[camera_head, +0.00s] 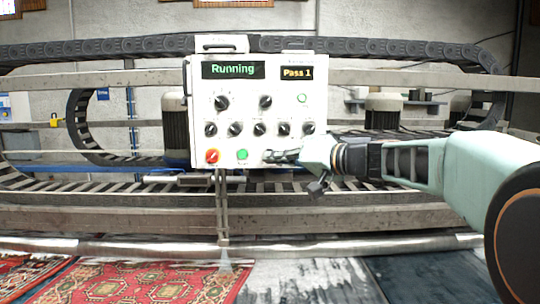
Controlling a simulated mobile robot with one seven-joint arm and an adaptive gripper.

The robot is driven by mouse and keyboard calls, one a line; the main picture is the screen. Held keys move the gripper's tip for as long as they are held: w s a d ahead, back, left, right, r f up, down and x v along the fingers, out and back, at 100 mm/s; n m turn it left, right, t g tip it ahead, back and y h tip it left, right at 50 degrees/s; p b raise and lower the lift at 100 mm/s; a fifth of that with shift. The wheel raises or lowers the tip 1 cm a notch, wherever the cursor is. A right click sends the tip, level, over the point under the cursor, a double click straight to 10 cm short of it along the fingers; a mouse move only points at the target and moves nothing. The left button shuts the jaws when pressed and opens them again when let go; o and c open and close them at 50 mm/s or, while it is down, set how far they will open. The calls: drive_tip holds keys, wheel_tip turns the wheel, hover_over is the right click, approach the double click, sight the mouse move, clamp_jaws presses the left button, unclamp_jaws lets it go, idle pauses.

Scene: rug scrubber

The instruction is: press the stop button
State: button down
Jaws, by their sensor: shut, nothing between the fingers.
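The white control panel (203,100) stands in the middle of the view. Its display (233,70) reads "Running" in green, and a smaller display (296,72) reads "Pass 1". My gripper (268,156) is shut and empty, in front of the panel's lower right, to the right of the green button. It hides the panel surface behind it. I cannot tell whether its tips touch the panel. The button labels are too small to read surely.
Several black knobs (237,129) and a small green light (302,98) are on the panel above my gripper. Metal rails (120,215) and a black cable chain (400,47) run behind. A red patterned rug (150,280) lies below at the left.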

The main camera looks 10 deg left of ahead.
drive_tip(key=shift+w, duration=0.15)
drive_tip(key=shift+w+a+b, duration=0.1)
drive_tip(key=shift+w+b, duration=0.2)
drive_tip(key=shift+b, duration=0.05)
drive_tip(key=shift+w+a, duration=0.1)
drive_tip(key=shift+w, duration=0.25)
idle(0.9)
drive_tip(key=shift+s+b, duration=0.1)
drive_tip(key=shift+b, duration=0.2)
drive_tip(key=shift+s+d+b, duration=0.2)
drive_tip(key=shift+s+b, duration=0.45)
drive_tip(key=shift+b, duration=0.1)
drive_tip(key=shift+s, duration=0.1)
